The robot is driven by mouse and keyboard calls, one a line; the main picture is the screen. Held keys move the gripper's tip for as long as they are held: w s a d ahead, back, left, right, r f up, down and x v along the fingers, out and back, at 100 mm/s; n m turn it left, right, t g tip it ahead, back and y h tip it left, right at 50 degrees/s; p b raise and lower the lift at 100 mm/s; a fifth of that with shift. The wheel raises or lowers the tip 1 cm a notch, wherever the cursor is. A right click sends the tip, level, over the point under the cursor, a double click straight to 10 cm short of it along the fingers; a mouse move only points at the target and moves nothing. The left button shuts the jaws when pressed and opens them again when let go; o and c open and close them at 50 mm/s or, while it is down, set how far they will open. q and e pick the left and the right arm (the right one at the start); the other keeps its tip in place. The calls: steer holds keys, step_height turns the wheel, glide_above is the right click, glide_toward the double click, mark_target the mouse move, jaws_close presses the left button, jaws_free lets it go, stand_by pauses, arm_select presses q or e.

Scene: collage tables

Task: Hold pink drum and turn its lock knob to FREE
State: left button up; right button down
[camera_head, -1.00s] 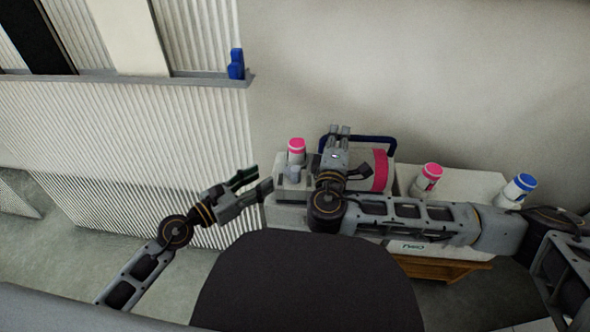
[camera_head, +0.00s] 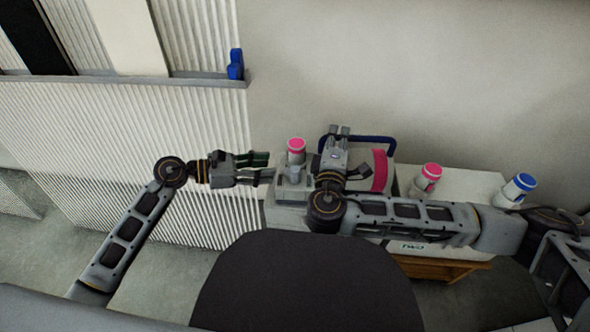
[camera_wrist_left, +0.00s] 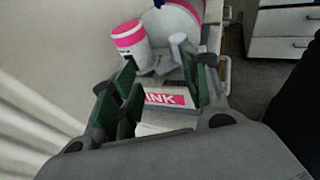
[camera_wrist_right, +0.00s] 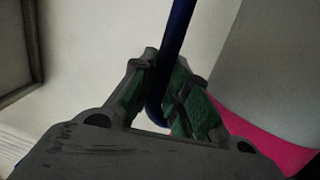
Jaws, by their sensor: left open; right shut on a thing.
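The pink drum (camera_head: 381,170) is pale with a pink band and lies behind my right arm, which hides much of it. It also shows at the top of the left wrist view (camera_wrist_left: 182,24). My right gripper (camera_head: 339,130) is shut on the blue handle bar (camera_wrist_right: 178,40), with pink at the right of that view. The grey lock knob (camera_wrist_left: 178,46) stands in front of the drum, beyond a label ending in "INK" (camera_wrist_left: 166,98). My left gripper (camera_head: 269,168) is open and empty, just left of the knob, fingers pointing right toward it. The knob's setting is not readable.
A pink-capped bottle (camera_head: 296,152) stands close beside the knob, near my left fingertips. A pink-topped bottle (camera_head: 428,180) and a blue-topped bottle (camera_head: 520,188) stand on the white table (camera_head: 470,182) at right. A ribbed wall panel (camera_head: 110,130) is at left.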

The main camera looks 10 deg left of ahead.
mark_target(295, 169)
arm_select(q)
steer(key=shift+w+a+r+m+g, duration=0.1)
steer(key=shift+a+r+m+g, duration=0.25)
steer(key=shift+r+m+g, duration=0.55)
steer(key=shift+s+a+r+m+g, duration=0.1)
steer(key=shift+a+r+m+g, duration=0.5)
steer(key=shift+g, duration=0.5)
steer(key=shift+w+a+r+m+g, duration=0.15)
steer(key=shift+r+m+g, duration=0.4)
steer(key=shift+m+g, duration=0.4)
steer(key=shift+d, duration=0.15)
steer(key=shift+f+x, duration=0.2)
steer(key=shift+x, duration=5.65)
jaws_close()
